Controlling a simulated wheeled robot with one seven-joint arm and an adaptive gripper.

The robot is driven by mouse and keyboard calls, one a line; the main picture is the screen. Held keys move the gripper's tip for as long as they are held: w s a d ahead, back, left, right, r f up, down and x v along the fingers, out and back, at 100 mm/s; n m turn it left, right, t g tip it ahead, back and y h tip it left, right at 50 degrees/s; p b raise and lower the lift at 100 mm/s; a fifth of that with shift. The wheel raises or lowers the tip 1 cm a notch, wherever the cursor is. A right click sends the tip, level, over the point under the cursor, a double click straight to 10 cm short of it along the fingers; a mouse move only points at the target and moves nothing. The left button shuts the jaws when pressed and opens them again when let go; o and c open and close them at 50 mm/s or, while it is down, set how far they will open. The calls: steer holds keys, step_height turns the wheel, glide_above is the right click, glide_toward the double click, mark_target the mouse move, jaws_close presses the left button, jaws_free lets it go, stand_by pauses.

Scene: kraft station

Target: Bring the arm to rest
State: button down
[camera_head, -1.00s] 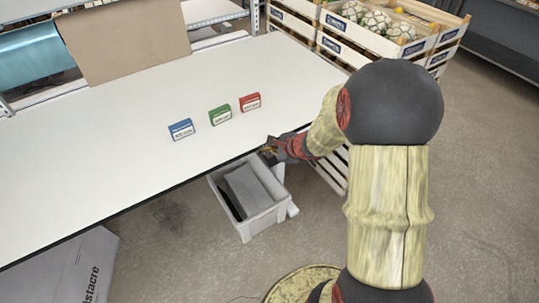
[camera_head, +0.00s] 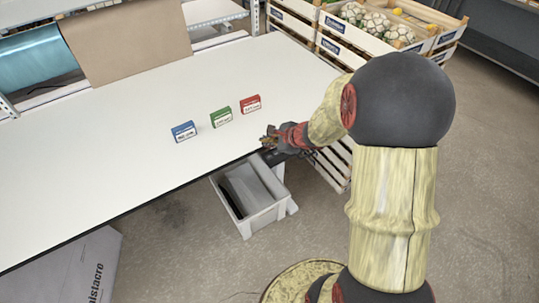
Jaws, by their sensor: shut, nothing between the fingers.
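My gripper (camera_head: 268,141) is at the front edge of the white table (camera_head: 110,140), near its right end. It is small in the view, and its fingers look shut and empty. My arm bends down to it from the right. It is apart from the red box (camera_head: 251,104), the green box (camera_head: 221,117) and the blue box (camera_head: 184,132), which stand in a slanted row on the table behind it and to its left.
A grey bin (camera_head: 251,199) is on the floor below the table edge. Crates of produce (camera_head: 365,42) are stacked at the back right. A brown cardboard sheet (camera_head: 125,40) and a blue roll (camera_head: 38,58) are at the back left. The table's front left is clear.

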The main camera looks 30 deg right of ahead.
stand_by(0.4)
steer(key=s+a+r+n+g+y, duration=0.1)
steer(key=s+a+r+n+g, duration=0.15)
steer(key=s+a+n, duration=0.45)
steer(key=s+a+r+n+g+y, duration=0.1)
steer(key=s+a+r+n+g, duration=0.15)
steer(key=s+a+n, duration=0.45)
steer(key=s+a+r+n+t+h+b, duration=0.1)
steer(key=s+r+n+h, duration=0.3)
steer(key=s+r+n, duration=0.6)
step_height(320, 180, up, 4)
steer(key=shift+s+f+t, duration=0.1)
steer(key=shift+s+t, duration=0.2)
steer(key=shift+s, duration=0.95)
